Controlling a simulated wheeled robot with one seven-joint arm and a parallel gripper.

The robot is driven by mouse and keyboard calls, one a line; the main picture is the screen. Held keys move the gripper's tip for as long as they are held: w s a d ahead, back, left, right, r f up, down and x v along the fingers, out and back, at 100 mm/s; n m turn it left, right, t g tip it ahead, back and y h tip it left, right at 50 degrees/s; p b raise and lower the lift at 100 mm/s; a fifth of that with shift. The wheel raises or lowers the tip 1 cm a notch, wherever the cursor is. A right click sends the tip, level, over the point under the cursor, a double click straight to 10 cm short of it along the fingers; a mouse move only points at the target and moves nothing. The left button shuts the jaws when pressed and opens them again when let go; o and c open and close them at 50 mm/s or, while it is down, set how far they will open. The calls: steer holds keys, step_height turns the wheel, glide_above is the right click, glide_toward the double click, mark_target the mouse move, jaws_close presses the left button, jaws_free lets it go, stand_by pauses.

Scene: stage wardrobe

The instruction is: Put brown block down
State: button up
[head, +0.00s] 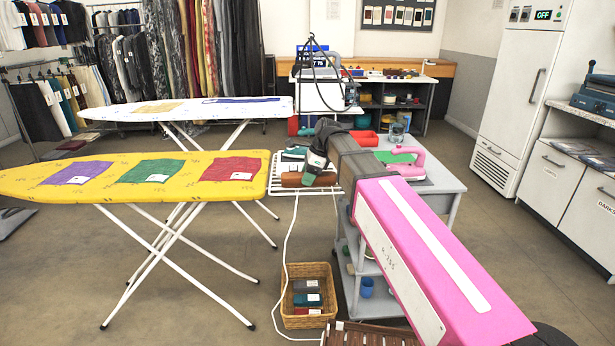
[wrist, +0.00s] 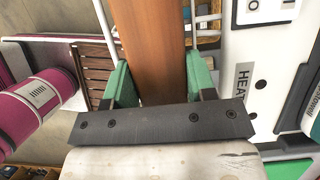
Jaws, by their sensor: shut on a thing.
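The brown block (head: 296,180) is a long reddish-brown bar. In the wrist view the brown block (wrist: 152,45) runs away from the camera between two green fingers. My gripper (wrist: 158,82) is shut on it, with one finger against each side. In the head view my gripper (head: 318,172) is beside the right end of the yellow ironing board, over a white wire rack (head: 274,187). The fingers and arm hide part of the block. I cannot tell whether the block touches the rack or is just above it.
A yellow ironing board (head: 110,170) with purple, green and red cloths stands left. A wicker basket (head: 309,321) with dark blocks is on the floor below. A grey trolley (head: 440,180) with a pink iron (head: 408,161) stands right. A brown slatted thing (head: 370,335) is at the bottom.

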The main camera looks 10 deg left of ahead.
steer(key=o, duration=1.2)
steer(key=shift+f, duration=0.1)
steer(key=v, duration=1.2)
